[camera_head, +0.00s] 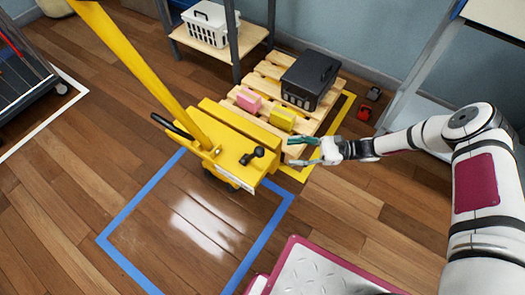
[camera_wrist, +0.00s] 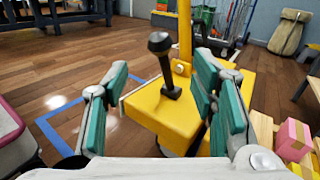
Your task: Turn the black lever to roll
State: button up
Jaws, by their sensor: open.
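The black lever (camera_head: 252,156), a short stem with a knob, stands on top of the yellow truck body (camera_head: 222,170). In the wrist view the black lever (camera_wrist: 160,42) stands nearly upright, its knob tilted slightly left, between and beyond my fingers. My gripper (camera_head: 299,152) is open and empty, to the right of the lever in the head view and apart from it. In the wrist view its teal-padded fingers (camera_wrist: 160,88) frame the lever and part of the yellow body (camera_wrist: 150,112). I see no legible lever position marks.
A yellow pole (camera_head: 135,60) rises from the truck, with a black handle (camera_head: 172,126) beside it. A wooden pallet (camera_head: 268,83) carries a black case (camera_head: 310,78), a pink block (camera_head: 248,100) and a yellow block (camera_head: 281,119). Blue tape (camera_head: 130,213) marks clear floor in front.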

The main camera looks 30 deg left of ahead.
aim_at(260, 152)
jog(key=x, duration=1.1)
jog(key=shift+s+a+b, duration=0.15)
jog(key=shift+a+b, duration=0.05)
jog(key=shift+b, duration=0.2)
grip_shut()
